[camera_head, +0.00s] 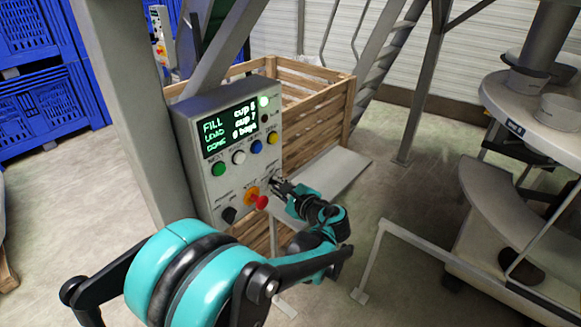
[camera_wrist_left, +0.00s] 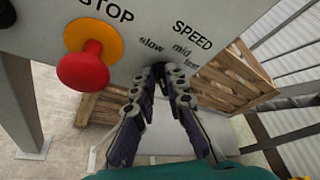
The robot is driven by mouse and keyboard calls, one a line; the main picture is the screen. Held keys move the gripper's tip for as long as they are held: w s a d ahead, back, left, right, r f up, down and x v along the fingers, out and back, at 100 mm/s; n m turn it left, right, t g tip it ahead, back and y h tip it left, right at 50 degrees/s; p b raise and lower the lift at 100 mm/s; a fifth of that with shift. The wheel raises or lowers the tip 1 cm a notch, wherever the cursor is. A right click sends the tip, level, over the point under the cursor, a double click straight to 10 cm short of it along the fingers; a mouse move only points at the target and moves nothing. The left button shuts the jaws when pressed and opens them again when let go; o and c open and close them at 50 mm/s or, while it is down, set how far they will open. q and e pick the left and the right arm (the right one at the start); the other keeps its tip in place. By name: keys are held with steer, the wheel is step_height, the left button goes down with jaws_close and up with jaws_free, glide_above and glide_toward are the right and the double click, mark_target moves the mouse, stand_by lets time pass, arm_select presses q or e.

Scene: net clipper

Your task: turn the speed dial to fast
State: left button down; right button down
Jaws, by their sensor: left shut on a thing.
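The grey control panel (camera_head: 205,195) stands upright on a post, left of centre in the head view. The speed dial is a small dark knob at its lower right corner, under the word SPEED, with slow, mid and fast printed around it in the left wrist view. My left gripper (camera_head: 278,183) reaches it from the right; in the left wrist view its fingertips (camera_wrist_left: 161,74) are shut on the dial. The fingers hide nearly all of the dial, so I cannot tell which mark it points to. My right gripper is not in view.
The red stop button (camera_head: 262,202) on its yellow base sits just left of the dial, also large in the left wrist view (camera_wrist_left: 83,70). A black power knob (camera_head: 229,214) is further left. Coloured buttons and a screen (camera_head: 228,131) are above. A wooden crate (camera_head: 318,115) stands behind.

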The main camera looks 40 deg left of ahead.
arm_select(q)
steer(key=shift+s+f+m+g+p, duration=0.25)
steer(key=shift+m+g+p, duration=0.05)
steer(key=shift+m+g, duration=0.2)
stand_by(0.6)
stand_by(1.1)
steer(key=c, duration=1.6)
jaws_free()
steer(key=shift+r, duration=0.1)
steer(key=v, duration=0.4)
steer(key=s+v, duration=0.1)
steer(key=v, duration=0.7)
steer(key=shift+s+a+r, duration=0.15)
steer(key=shift+a+r, duration=0.1)
steer(key=shift+r, duration=0.05)
